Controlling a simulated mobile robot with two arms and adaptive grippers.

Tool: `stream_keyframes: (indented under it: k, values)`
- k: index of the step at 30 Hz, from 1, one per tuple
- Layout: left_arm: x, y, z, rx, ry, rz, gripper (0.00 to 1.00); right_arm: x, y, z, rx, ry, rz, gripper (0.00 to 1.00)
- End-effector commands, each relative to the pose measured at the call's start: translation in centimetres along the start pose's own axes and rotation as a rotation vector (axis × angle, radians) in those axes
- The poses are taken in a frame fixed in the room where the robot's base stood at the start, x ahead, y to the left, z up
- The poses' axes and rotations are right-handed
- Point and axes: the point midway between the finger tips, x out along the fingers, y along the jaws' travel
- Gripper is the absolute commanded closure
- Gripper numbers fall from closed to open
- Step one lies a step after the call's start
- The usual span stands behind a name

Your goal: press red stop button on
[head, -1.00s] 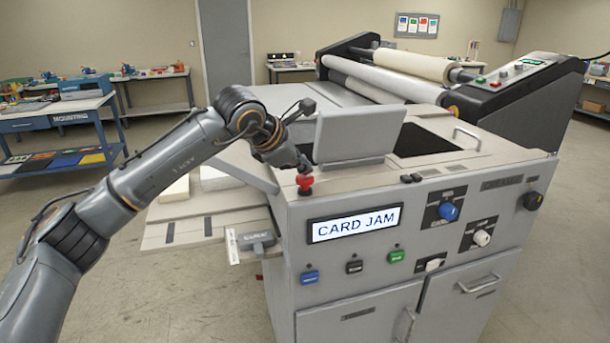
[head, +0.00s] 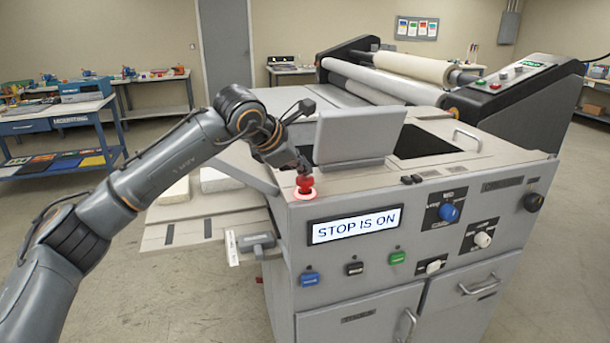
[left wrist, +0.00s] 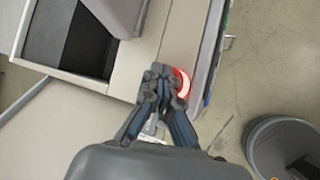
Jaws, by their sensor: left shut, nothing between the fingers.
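The red stop button (head: 305,186) stands on the top front-left corner of the grey machine, with a glowing ring around its base. My left gripper (head: 302,170) is shut and empty, its fingertips at the top of the button, apparently touching it. In the left wrist view the shut fingertips (left wrist: 160,72) partly cover the red button (left wrist: 182,84), and its lit ring shows at their right. The display (head: 354,225) on the machine's front reads "STOP IS ON". My right gripper is not in view.
The front panel below has blue (head: 309,279), black (head: 354,268) and green (head: 397,257) buttons, with knobs to the right. A raised grey lid (head: 358,135) stands right of my left gripper. A blue workbench (head: 62,117) stands at the far left, with open floor before it.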

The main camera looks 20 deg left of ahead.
Motion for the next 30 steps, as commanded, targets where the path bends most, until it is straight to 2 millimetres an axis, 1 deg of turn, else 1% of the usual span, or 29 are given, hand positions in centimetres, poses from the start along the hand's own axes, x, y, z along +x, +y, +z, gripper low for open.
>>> stream_keyframes:
  k: [5, 21, 30]
  values:
    - [-0.4, 0.3, 0.3, 0.0, 0.0, 0.0, 1.0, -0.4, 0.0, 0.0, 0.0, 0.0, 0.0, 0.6]
    - [-4.1, 3.0, 3.1, 0.001, -0.002, 0.001, 1.0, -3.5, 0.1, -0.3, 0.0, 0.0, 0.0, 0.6]
    - [-4.2, 3.0, 3.1, 0.0, -0.002, 0.001, 1.0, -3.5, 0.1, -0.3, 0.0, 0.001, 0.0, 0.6]
